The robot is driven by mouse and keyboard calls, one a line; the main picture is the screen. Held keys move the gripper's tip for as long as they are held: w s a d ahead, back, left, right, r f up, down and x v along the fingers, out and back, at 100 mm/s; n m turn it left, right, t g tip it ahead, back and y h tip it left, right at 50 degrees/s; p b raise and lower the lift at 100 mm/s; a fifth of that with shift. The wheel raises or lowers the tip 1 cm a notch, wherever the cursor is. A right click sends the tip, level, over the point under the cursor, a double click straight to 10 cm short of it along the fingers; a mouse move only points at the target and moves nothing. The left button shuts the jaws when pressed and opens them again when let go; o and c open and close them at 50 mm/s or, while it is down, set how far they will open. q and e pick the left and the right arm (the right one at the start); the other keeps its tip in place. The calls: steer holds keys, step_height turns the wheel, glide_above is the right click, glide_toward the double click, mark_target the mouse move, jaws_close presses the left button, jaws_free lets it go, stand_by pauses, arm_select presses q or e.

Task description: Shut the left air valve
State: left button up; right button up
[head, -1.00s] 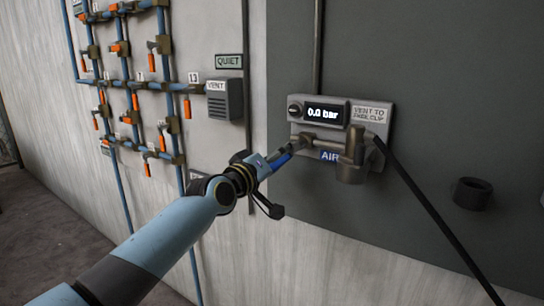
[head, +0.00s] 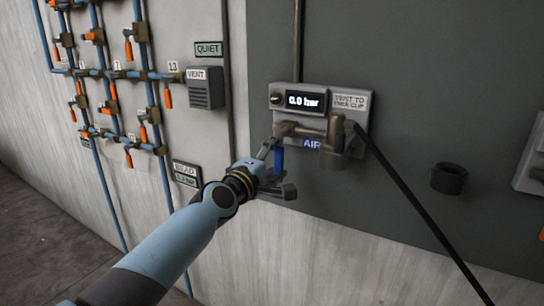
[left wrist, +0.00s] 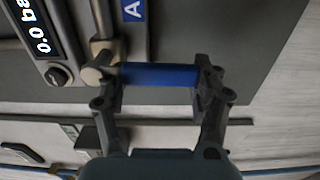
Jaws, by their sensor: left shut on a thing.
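The air valve's blue lever (head: 279,161) hangs nearly straight down from the left end of the brown pipe fitting (head: 300,129) on the air panel (head: 362,100). My left gripper (head: 270,158) is at the lever. In the left wrist view my gripper (left wrist: 158,84) has one finger at each end of the blue lever (left wrist: 160,75), shut on it. The pressure display (head: 305,101) reads 0.0 bar. My right gripper is not in view.
A black hose (head: 420,212) runs from the fitting down to the right. A grey vent box (head: 205,88) and pipes with orange-handled valves (head: 168,98) are on the wall at left. A dark cup-shaped holder (head: 449,178) is to the right.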

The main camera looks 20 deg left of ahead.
arm_select(q)
steer(key=shift+s+d+f+n, duration=0.1)
steer(key=shift+d+f+n, duration=0.05)
steer(key=shift+f+n, duration=0.15)
steer(key=o, duration=1.7)
steer(key=shift+r, duration=0.15)
steer(key=s, duration=0.8)
steer(key=s+a, duration=0.1)
steer(key=s, duration=0.3)
